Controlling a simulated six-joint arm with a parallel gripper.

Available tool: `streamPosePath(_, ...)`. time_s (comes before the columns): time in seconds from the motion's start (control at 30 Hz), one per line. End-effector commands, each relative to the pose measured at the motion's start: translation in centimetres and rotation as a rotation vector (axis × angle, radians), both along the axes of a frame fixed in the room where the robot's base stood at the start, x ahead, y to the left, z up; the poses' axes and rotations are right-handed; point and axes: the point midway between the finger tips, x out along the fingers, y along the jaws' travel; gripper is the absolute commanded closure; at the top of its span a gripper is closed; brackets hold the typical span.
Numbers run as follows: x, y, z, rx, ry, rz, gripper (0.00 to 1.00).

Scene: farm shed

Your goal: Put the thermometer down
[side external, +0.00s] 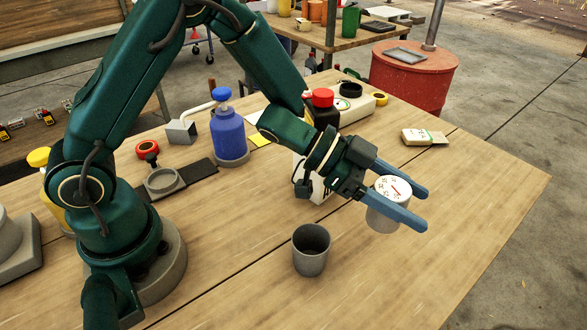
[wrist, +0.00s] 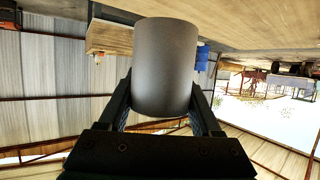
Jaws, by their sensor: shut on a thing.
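The thermometer (side external: 392,190) is a grey cylinder with a white dial face and a red needle on top. My gripper (side external: 411,207) is shut on it, one finger on each side, over the right part of the wooden table (side external: 470,215). The thermometer is roughly upright, dial up. I cannot tell whether its base touches the table or hangs just above it. In the wrist view the plain grey side of the thermometer (wrist: 165,65) fills the space between my fingers (wrist: 163,112); the dial is not clear there.
An empty grey cup (side external: 311,255) stands left of and nearer than the thermometer. A white box (side external: 313,178) is partly behind my wrist. A blue bottle (side external: 229,130) and a small stack of cards (side external: 424,138) stand farther back. The table's right and front parts are clear.

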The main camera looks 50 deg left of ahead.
Motion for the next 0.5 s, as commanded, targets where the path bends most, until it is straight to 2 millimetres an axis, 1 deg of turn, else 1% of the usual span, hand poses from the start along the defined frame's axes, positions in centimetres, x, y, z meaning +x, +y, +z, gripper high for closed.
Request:
streamPosePath(0.03,0.0,-0.2,-0.9,0.001,0.007,0.021,0.95)
streamPosePath(0.1,0.0,-0.6,-1.7,0.001,0.006,0.040,0.95)
streamPosePath(0.33,-0.7,-1.6,-3.3,0.000,0.000,0.039,0.95)
streamPosePath(0.5,-0.9,-1.9,-4.6,-0.001,0.001,0.030,0.95)
